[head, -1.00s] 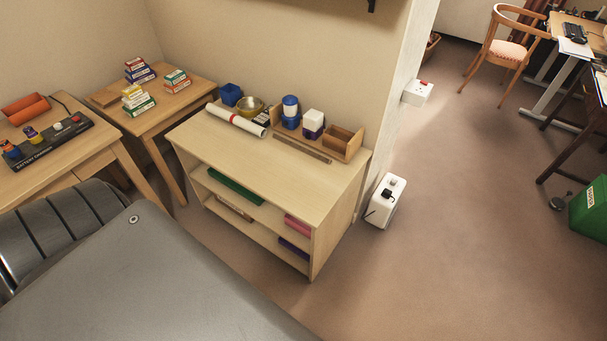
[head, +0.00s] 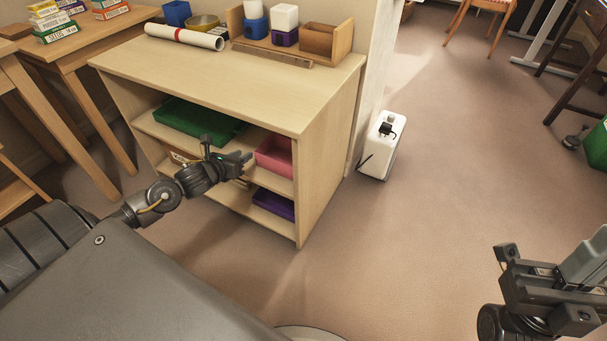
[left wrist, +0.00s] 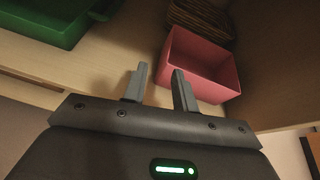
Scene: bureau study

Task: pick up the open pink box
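The open pink box (head: 274,156) sits on the upper shelf of the wooden shelf unit, at its right end. In the left wrist view the pink box (left wrist: 202,62) is open at the top and looks empty. My left gripper (head: 246,158) is in front of the shelf, just left of the box. In the left wrist view its two fingers (left wrist: 156,88) are apart with nothing between them, and the right finger is close to the box's near corner. My right gripper (head: 525,262) is at the lower right, away from the shelf; its finger gap is unclear.
A green tray (head: 198,119) lies left on the same shelf. A purple box (head: 273,203) is on the shelf below. A wicker basket (left wrist: 200,18) stands behind the pink box. A white device (head: 381,145) stands on the floor to the right. The floor ahead is clear.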

